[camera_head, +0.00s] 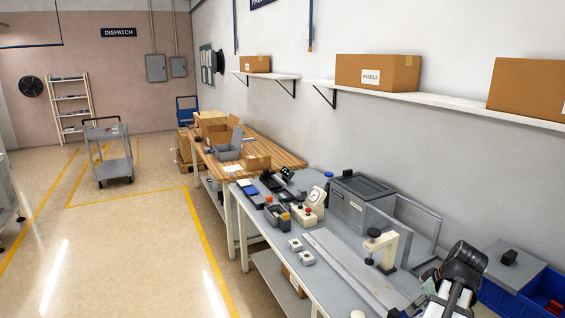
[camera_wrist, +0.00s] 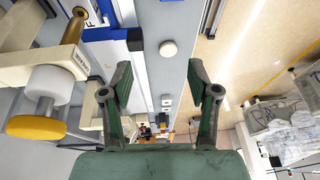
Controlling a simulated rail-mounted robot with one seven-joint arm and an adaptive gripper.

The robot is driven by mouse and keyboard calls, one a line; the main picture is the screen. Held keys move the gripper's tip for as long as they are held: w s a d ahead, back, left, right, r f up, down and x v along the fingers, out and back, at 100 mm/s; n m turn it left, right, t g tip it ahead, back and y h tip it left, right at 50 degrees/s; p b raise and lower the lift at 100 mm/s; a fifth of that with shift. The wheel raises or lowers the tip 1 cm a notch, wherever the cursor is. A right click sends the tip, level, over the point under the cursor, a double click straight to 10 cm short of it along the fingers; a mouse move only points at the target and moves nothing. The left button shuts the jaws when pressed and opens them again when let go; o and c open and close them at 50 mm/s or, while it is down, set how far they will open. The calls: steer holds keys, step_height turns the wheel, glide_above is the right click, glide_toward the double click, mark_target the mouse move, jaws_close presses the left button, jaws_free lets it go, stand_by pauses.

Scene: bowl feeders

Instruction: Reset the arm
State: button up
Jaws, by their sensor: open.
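My gripper (camera_wrist: 158,66) shows in the wrist view with its two dark green fingers spread apart and nothing between them. Beyond the fingers lies the grey bench top (camera_wrist: 160,15), with a round white piece (camera_wrist: 168,48) on it between the fingertips' lines of sight. In the head view my arm is at the lower right, over the near end of the grey bench (camera_head: 343,287); the fingers cannot be made out there.
A cream press (camera_head: 381,250) stands on the bench near my arm; in the wrist view a cream fixture (camera_wrist: 40,68) is left of the fingers. A grey case (camera_head: 352,205), a blue bin (camera_head: 545,285) and small parts crowd the bench. The floor (camera_head: 120,245) is open at left.

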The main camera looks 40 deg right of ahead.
steer(key=w+a+f+g, duration=0.1)
steer(key=w+a+f, duration=0.4)
steer(key=w+a, duration=0.25)
steer(key=w+a+f+y, duration=0.1)
steer(key=w+a+f, duration=0.4)
steer(key=w, duration=0.4)
steer(key=w+a+f+g, duration=0.1)
steer(key=w+a+f, duration=0.3)
steer(key=w+a, duration=0.4)
steer(key=w+a+f+n+g, duration=0.15)
steer(key=a+f, duration=0.25)
steer(key=a, duration=0.7)
steer(key=w+a+f+h, duration=0.15)
steer(key=a+f, duration=0.35)
steer(key=a, duration=0.5)
steer(key=w+a+f+n+g+y, duration=0.15)
steer(key=a+f, duration=0.25)
steer(key=a, duration=0.7)
steer(key=s+f+g+h+b, duration=0.1)
steer(key=s+f+g+b, duration=0.4)
steer(key=s+f, duration=2.4)
steer(key=b, duration=0.5)
steer(key=shift+s+m+g, duration=0.15)
steer(key=shift+m+g, duration=0.15)
steer(key=shift+g, duration=0.1)
